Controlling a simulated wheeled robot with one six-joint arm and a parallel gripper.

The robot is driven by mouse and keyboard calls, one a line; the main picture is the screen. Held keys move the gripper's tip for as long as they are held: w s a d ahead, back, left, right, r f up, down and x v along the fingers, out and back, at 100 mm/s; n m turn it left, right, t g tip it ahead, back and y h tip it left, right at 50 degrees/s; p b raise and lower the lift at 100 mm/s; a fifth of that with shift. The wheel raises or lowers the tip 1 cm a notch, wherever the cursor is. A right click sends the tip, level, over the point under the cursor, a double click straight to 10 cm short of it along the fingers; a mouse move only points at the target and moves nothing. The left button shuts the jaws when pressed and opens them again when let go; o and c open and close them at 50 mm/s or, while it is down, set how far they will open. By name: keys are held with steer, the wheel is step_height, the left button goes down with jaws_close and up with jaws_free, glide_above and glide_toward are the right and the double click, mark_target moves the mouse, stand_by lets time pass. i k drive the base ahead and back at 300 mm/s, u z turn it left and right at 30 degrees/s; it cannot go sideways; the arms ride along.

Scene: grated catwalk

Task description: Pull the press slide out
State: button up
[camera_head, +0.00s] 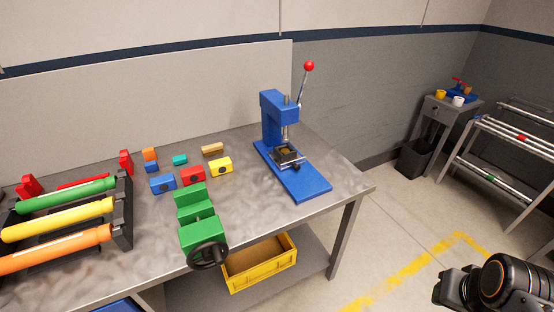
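The blue press (272,118) stands upright at the right end of the metal workbench. Its lever rises up and to the right and ends in a red knob (309,66). A dark slide (285,154) sits on the blue base plate under the ram, and the front part of the plate is bare. A small dark piece shows at the slide's front; its shape is too small to tell. My gripper (449,290) is at the lower right corner, well apart from the press, over the floor.
The workbench (150,232) carries a green vise (201,236) with a black handwheel, several coloured blocks, and a rack of coloured rollers at left. A yellow crate (258,280) is under the bench. A shelf cart stands far right.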

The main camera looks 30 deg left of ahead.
mark_target(285, 161)
steer(key=u, duration=0.9)
steer(key=i, duration=0.8)
steer(key=u, duration=0.95)
steer(key=i, duration=0.2)
steer(key=u, duration=0.3)
